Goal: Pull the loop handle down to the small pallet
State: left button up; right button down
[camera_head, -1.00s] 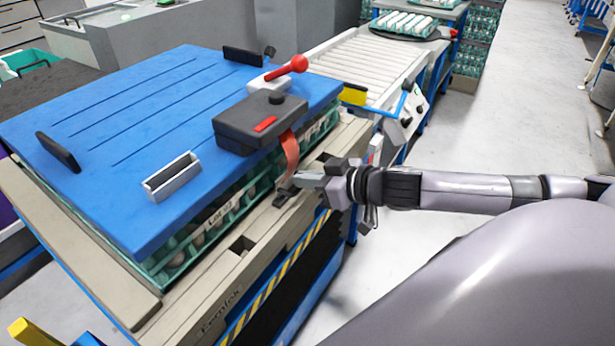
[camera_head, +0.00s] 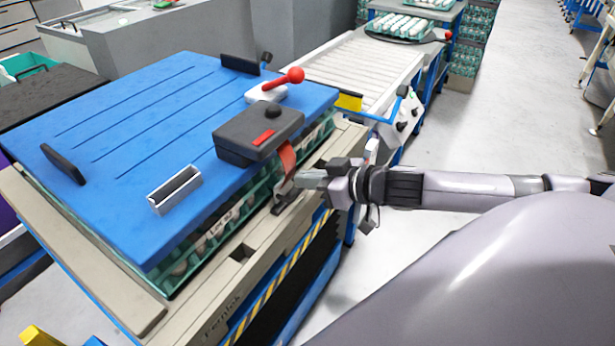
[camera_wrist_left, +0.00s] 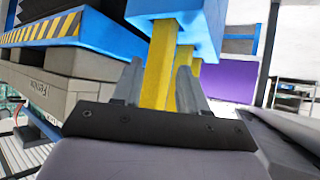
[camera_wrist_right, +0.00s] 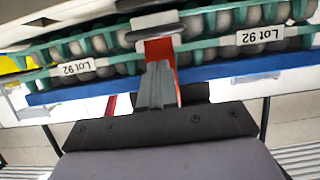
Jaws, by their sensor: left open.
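The loop handle (camera_head: 284,190) is a grey piece at the end of a red strap (camera_head: 287,157) that hangs from a black box on the blue lid. My right gripper (camera_head: 302,180) is shut on it, just above the edge of the small beige pallet (camera_head: 215,292). In the right wrist view the closed fingers (camera_wrist_right: 157,75) lie in front of the red strap; they hide part of the grip. The handle's lower end is close to the pallet; contact is unclear. My left gripper (camera_wrist_left: 158,92) is open, with a yellow post (camera_wrist_left: 158,70) between its fingers.
The blue lid (camera_head: 120,125) covers teal egg trays (camera_head: 190,257) on the pallet. On it are the black box (camera_head: 255,132), a red-knobbed lever (camera_head: 290,77) and a metal bracket (camera_head: 174,190). A roller conveyor (camera_head: 350,60) stands behind. Floor at right is clear.

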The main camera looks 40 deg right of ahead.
pick_arm(q)
notch_tip(320, 180, up, 8)
jog(key=a+p, duration=0.1)
jog(key=p, duration=0.9)
jog(key=shift+s+r, duration=0.15)
jog(key=shift+s, duration=0.2)
pick_arm(e)
jog(key=v, duration=1)
